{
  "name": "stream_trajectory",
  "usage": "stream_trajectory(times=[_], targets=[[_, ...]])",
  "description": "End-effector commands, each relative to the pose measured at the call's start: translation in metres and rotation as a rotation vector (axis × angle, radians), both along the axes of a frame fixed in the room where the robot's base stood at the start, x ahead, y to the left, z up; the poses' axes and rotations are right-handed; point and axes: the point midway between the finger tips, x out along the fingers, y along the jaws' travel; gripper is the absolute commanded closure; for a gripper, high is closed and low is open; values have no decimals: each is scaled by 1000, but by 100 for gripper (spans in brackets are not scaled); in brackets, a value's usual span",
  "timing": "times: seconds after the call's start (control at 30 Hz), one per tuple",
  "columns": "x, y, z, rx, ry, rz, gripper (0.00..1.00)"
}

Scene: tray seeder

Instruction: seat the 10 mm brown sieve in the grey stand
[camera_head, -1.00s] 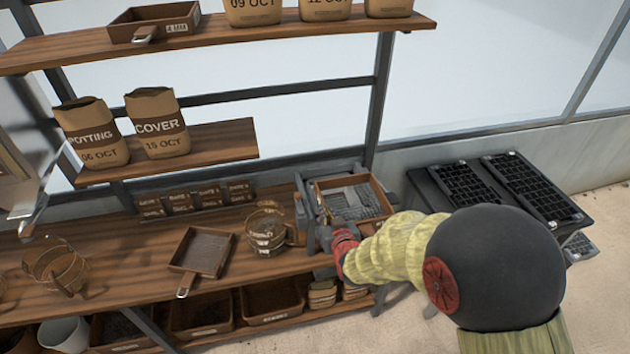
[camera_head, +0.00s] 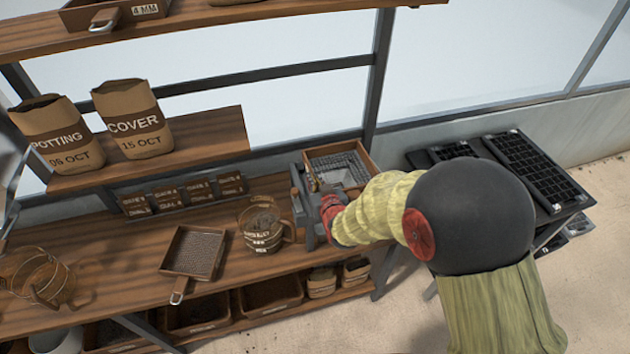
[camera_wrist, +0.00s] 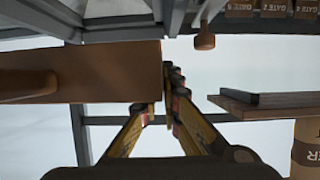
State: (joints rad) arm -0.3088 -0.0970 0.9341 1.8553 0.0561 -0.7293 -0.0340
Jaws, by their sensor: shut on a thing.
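A brown, square-framed sieve (camera_head: 369,158) with a grey mesh is over the grey stand (camera_head: 299,195) at the bench's right end. I cannot read its size mark, nor tell whether it rests on the stand or hangs above it. My gripper (camera_head: 316,187) is at its front left, shut on it; the exact grip is partly hidden by the hand. In the wrist view, my fingers (camera_wrist: 166,92) close beside a broad brown panel (camera_wrist: 110,72), apparently the sieve's side.
Another handled sieve (camera_head: 212,276) and a labelled jug (camera_head: 262,236) stand left on the bench. A 4 mm sieve (camera_head: 72,18) is on the upper shelf. Paper bags (camera_head: 137,112) stand on the lower shelf. Black cell trays (camera_head: 540,165) lie on the right table.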

Motion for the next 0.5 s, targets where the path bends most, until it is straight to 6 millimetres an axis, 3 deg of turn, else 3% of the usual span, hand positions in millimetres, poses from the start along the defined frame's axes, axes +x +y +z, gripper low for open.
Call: stream_trajectory(times=[0.5], targets=[[26, 7, -28, 0, 0, 0, 100]])
